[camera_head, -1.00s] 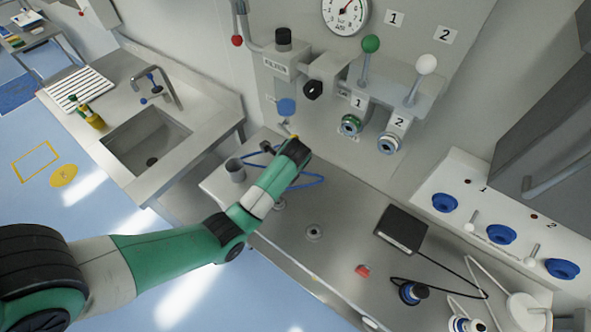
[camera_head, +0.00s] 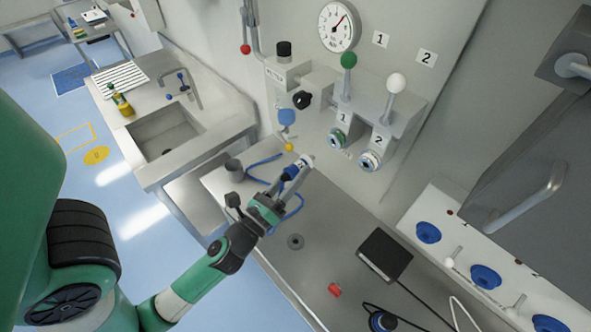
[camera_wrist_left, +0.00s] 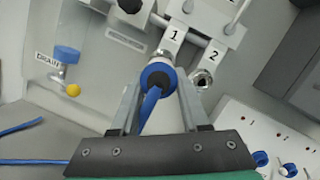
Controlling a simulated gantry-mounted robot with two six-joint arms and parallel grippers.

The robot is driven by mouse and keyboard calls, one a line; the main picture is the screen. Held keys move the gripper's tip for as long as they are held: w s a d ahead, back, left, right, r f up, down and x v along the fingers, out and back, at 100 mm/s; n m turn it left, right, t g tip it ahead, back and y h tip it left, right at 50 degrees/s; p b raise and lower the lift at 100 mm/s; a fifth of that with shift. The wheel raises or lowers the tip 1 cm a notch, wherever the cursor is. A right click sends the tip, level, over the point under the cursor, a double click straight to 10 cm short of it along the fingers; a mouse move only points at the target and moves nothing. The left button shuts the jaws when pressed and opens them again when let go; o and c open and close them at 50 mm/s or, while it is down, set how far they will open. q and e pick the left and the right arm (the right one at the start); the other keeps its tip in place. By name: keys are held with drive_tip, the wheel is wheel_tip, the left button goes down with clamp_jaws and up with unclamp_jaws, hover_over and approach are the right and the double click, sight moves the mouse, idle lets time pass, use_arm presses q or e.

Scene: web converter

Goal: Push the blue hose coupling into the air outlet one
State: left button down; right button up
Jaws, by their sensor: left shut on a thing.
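My left gripper (camera_head: 300,165) is shut on the blue hose coupling (camera_head: 291,173), above the steel bench. In the left wrist view the coupling (camera_wrist_left: 157,77) sits between the fingers, and its blue hose (camera_wrist_left: 149,106) trails back toward me. Air outlet one (camera_head: 337,139), with a green ring under the "1" label, is on the wall panel to the upper right of the gripper. A visible gap separates it from the coupling in the head view. In the left wrist view the coupling's front partly hides outlet one (camera_wrist_left: 170,47). My right gripper is not in view.
Outlet two (camera_head: 371,160) is just right of outlet one. Green (camera_head: 348,61) and white (camera_head: 396,83) knobbed levers rise above them.

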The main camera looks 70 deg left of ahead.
sight(311, 162)
use_arm(q)
drive_tip(key=shift+s, duration=0.1)
idle(0.3)
drive_tip(key=shift+w+a+r, duration=0.1)
drive_tip(key=shift+w, duration=0.15)
drive_tip(key=shift+w+a+p, duration=0.3)
drive_tip(key=shift+w+p, duration=0.05)
drive_tip(key=shift+w, duration=0.3)
drive_tip(key=shift+w+a+p, duration=0.3)
drive_tip(key=shift+w, duration=0.3)
drive_tip(key=shift+w+a, duration=0.25)
drive_tip(key=shift+w, duration=0.25)
drive_tip(key=shift+w+a, duration=0.25)
drive_tip(key=shift+w, duration=0.2)
drive_tip(key=shift+w+a+p, duration=0.25)
drive_tip(key=shift+w+a, duration=0.15)
drive_tip(key=shift+w, duration=0.45)
drive_tip(key=shift+w+a+p, duration=0.2)
drive_tip(key=shift+w+a, duration=0.2)
drive_tip(key=shift+w, duration=0.4)
idle(0.7)
drive_tip(key=shift+c, duration=1.7)
unclamp_jaws()
